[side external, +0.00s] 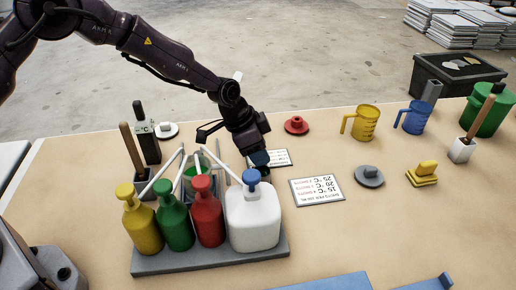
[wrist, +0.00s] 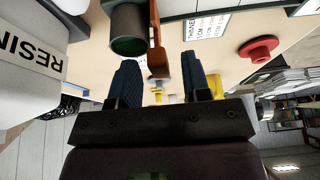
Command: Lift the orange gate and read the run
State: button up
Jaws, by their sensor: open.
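An orange piece (wrist: 156,58), which looks like the gate, shows in the wrist view as a short bar with a wider end. It lies beyond and between my fingertips, beside a grey cylinder (wrist: 129,18) with a dark green round end; I cannot tell if they touch. I cannot make out the orange piece in the side view. My gripper (wrist: 160,66) is open, with two dark blue fingers and nothing seen held. In the side view my gripper (side external: 260,160) is low, just behind the white jug's blue cap (side external: 251,177). The run cannot be read here.
A grey tray (side external: 210,262) holds yellow, green and red pump bottles and a white jug (side external: 253,218). A printed time card (side external: 317,191) lies to the right. A red knob (side external: 296,125), grey knob (side external: 369,176) and yellow jug (side external: 366,123) stand farther off.

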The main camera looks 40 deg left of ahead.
jog(key=shift+c, duration=0.2)
grip_shut()
jog(key=shift+r, duration=1.55)
jog(key=shift+o, duration=0.2)
grip_release()
jog(key=v, duration=1.3)
